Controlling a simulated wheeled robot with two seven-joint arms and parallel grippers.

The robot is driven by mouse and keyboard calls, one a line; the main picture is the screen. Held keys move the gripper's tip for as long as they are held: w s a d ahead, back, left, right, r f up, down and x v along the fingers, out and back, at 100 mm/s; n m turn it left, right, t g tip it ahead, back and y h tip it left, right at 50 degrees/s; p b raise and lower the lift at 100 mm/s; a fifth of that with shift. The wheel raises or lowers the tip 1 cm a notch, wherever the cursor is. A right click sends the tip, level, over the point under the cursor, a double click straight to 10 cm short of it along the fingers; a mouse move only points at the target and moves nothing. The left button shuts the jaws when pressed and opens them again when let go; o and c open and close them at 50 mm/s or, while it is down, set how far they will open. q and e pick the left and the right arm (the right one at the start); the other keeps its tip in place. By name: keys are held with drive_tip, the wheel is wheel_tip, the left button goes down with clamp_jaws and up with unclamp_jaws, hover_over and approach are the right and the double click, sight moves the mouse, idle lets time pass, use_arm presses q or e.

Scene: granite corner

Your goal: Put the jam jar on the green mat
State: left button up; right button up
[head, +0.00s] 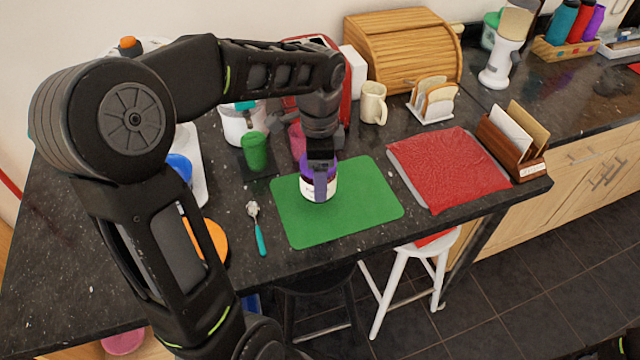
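The jam jar (308,192), with a white label and dark purple contents, is upright over the middle of the green mat (360,210). It appears to rest on the mat. My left gripper (320,180) points straight down at the jar from above. One finger shows in front of the jar and the other is hidden behind it. I cannot tell whether the fingers press on the jar or stand slightly apart from it. My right gripper is out of view.
A green cup (254,150) and a spoon with a teal handle (259,232) are left of the mat. A red cloth (450,168) lies to the right. A cream mug (373,103), a toast rack (431,100) and a wooden bread box (405,50) stand behind.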

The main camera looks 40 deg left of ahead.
use_arm(q)
drive_tip(key=shift+f, duration=1.85)
drive_tip(key=shift+f, duration=0.1)
drive_tip(key=o, duration=1.8)
drive_tip(key=shift+c, duration=0.2)
wheel_tip(320, 180, up, 12)
drive_tip(key=shift+r, duration=0.15)
